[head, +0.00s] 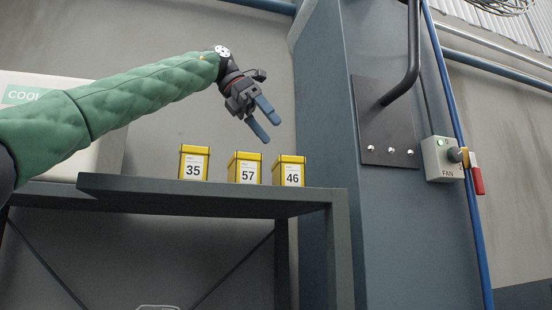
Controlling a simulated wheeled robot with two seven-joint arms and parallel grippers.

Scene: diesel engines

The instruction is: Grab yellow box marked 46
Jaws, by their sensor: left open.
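The yellow box marked 46 (289,171) stands upright on the grey shelf (225,192), at the right of a row of boxes near the shelf's right end. Its label faces me. My left gripper (263,122) is open and empty, with its blue fingers pointing down and to the right. In the head view it shows above the boxes, between the ones marked 57 and 46, apart from them. My right gripper is not in view.
Yellow boxes marked 57 (245,168) and 35 (194,163) stand to the left of box 46. A blue-grey column (325,130) rises right of the shelf. A FAN switch box (441,158) and blue pipe are farther right.

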